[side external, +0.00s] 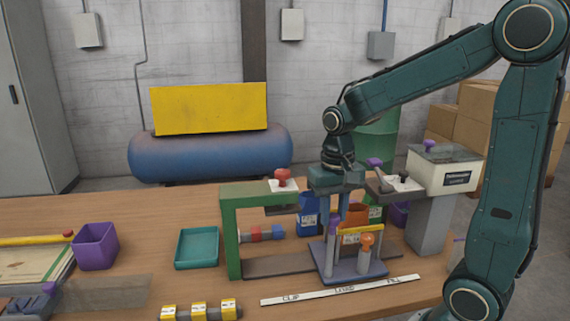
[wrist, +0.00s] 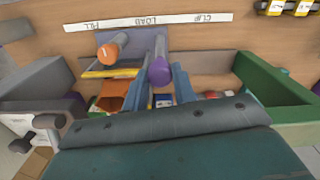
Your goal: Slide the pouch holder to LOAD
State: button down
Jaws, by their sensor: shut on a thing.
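The pouch holder has a grey-blue base plate (side external: 348,272) with upright posts, a yellow bar across it, and an orange pouch (side external: 354,218) at its back. It stands behind the white strip (side external: 340,290) marked CLIP, LOAD and FILL, roughly level with LOAD. In the wrist view the base (wrist: 130,42) lies beside the LOAD lettering, extending toward FILL. Its purple-topped handle (side external: 332,240) is at the left front and an orange-knobbed post (side external: 366,252) stands to its right. My gripper (wrist: 161,85) points down and is shut on the handle, purple knob (wrist: 160,72) between its fingers.
A green frame (side external: 232,235) with a red knob stands left of the holder. A grey column (side external: 432,225) carrying a clear-topped hopper (side external: 445,168) stands right. A teal tray (side external: 197,248) and purple bin (side external: 95,246) are farther left. Yellow-marked clips (side external: 199,311) lie at the front.

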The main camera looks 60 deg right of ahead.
jog(key=w+a, duration=0.3)
jog(key=w, duration=0.1)
jog(key=shift+a+r, duration=0.1)
jog(key=shift+a, duration=0.3)
jog(key=c, duration=1.1)
grip_release()
jog(key=shift+s, duration=0.1)
notch_tip(320, 180, up, 14)
jog(key=shift+f, duration=0.15)
jog(key=shift+s, duration=0.15)
